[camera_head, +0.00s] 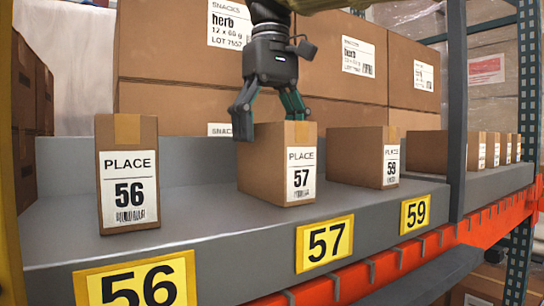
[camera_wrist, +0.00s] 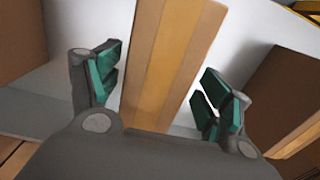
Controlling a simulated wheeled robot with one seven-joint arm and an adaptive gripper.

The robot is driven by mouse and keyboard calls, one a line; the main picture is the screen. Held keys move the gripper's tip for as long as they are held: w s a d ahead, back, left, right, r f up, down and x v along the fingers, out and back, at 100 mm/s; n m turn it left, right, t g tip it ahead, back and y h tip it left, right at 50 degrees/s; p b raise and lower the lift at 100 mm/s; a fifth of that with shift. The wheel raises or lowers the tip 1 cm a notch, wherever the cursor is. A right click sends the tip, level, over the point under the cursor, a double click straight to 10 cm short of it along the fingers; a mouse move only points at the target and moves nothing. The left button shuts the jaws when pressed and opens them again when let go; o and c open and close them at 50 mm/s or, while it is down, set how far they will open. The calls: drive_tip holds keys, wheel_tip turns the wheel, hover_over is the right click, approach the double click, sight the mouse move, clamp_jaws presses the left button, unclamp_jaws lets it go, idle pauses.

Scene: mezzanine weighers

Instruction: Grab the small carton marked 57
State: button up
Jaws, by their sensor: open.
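The small carton marked 57 (camera_head: 301,176) stands upright on the grey shelf, its white label facing the front right, above the yellow 57 plate (camera_head: 324,243). My gripper (camera_head: 270,124) is directly above and around its top, pointing down, with one finger at the left side and one near the far right top edge. In the wrist view the carton's taped top (camera_wrist: 170,65) lies between the two green-padded fingers (camera_wrist: 160,90). The fingers are open, with a gap showing on the right side; whether the left finger touches is unclear.
Carton 56 (camera_head: 127,172) stands to the left and carton 59 (camera_head: 363,157) to the right, each apart from carton 57. Large brown boxes (camera_head: 180,55) stack behind the shelf (camera_head: 205,215). A grey upright post (camera_head: 457,110) rises at the right.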

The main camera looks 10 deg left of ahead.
sight(272, 153)
drive_tip(key=f, duration=0.1)
drive_tip(key=f+p, duration=0.1)
drive_tip(key=shift+w+d+f, duration=0.15)
drive_tip(key=shift+d+f, duration=0.05)
drive_tip(key=shift+f, duration=0.15)
drive_tip(key=shift+a+f+p, duration=0.1)
drive_tip(key=shift+f+p, duration=0.25)
drive_tip(key=shift+f, duration=0.3)
drive_tip(key=c, duration=1.3)
drive_tip(key=shift+c, duration=0.5)
drive_tip(key=shift+r, duration=0.15)
